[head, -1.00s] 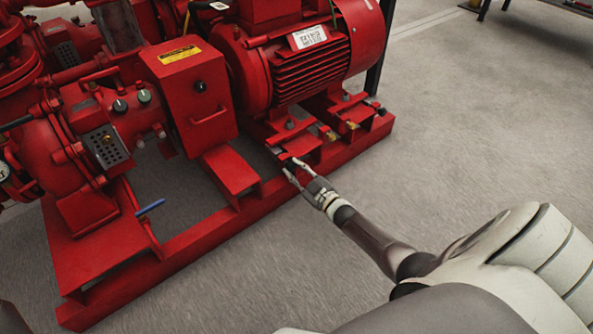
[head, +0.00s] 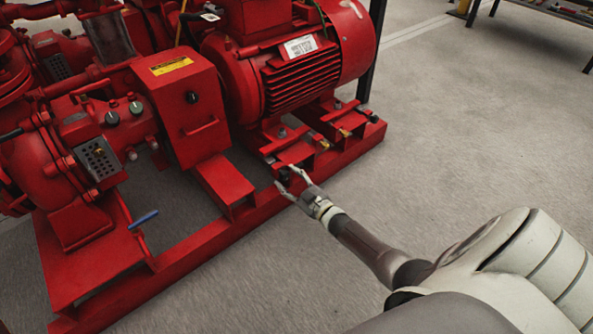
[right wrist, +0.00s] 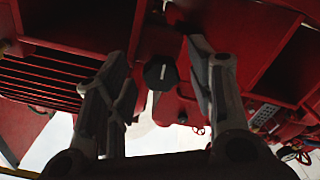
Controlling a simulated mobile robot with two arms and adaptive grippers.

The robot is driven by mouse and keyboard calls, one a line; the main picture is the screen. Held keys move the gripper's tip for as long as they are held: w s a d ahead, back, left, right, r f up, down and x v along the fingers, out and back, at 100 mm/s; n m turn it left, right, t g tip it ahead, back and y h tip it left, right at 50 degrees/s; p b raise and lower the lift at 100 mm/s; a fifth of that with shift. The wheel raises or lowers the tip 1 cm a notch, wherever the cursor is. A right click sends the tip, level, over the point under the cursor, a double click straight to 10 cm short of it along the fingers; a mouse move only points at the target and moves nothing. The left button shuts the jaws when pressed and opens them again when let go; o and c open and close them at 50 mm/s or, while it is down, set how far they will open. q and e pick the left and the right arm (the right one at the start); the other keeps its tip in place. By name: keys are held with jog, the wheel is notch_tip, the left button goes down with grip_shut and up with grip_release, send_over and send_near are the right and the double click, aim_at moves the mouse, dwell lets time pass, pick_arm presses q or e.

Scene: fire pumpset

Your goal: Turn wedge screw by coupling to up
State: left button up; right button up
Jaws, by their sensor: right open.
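The red motor (head: 300,75) stands on its frame beside the red coupling guard (head: 180,105). My right gripper (head: 285,177) is open at the near edge of the motor's base, on the coupling side. In the right wrist view, a dark hexagonal screw head (right wrist: 160,73), apparently the wedge screw, shows between the two spread fingers (right wrist: 160,85). The fingers stand on either side of it with gaps, and I see no contact. In the head view I cannot clearly make out this screw near the fingertips. My left gripper is not in view.
The red base rail (head: 215,235) runs along the front of the pumpset. A blue handle (head: 143,219) sticks out at the lower left. Yellow-tipped screws (head: 345,132) sit farther right on the motor base. The grey floor (head: 440,140) to the right is clear.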

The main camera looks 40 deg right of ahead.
jog(key=s+d, duration=0.1)
jog(key=s, duration=1)
jog(key=shift+s, duration=0.4)
